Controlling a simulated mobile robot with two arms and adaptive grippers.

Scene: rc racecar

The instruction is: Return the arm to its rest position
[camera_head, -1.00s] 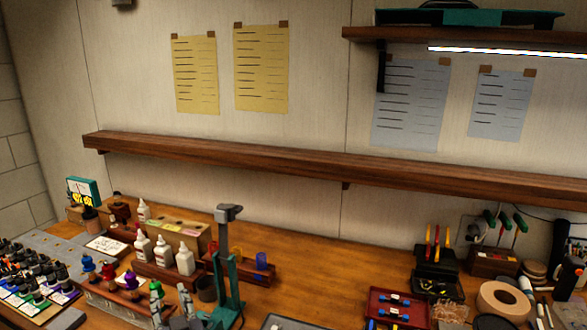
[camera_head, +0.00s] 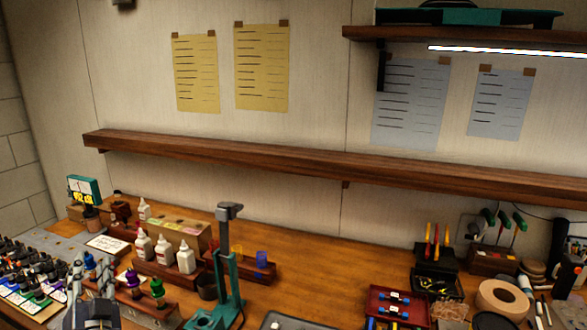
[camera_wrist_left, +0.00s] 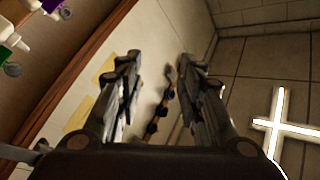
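My left gripper (camera_head: 92,270) is at the lower left of the head view, pointing up, over the bench near the colored bottles. In the left wrist view my left gripper (camera_wrist_left: 156,60) has its two fingers well apart with nothing between them. Behind them are the wall and a bright cross-shaped light (camera_wrist_left: 280,125). My right gripper is not in either view.
Purple and green capped bottles (camera_head: 157,290) stand in a wooden rack close to the left gripper. White bottles (camera_head: 186,258), a green stand with a grey post (camera_head: 224,250) and a wooden shelf (camera_head: 300,163) are nearby.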

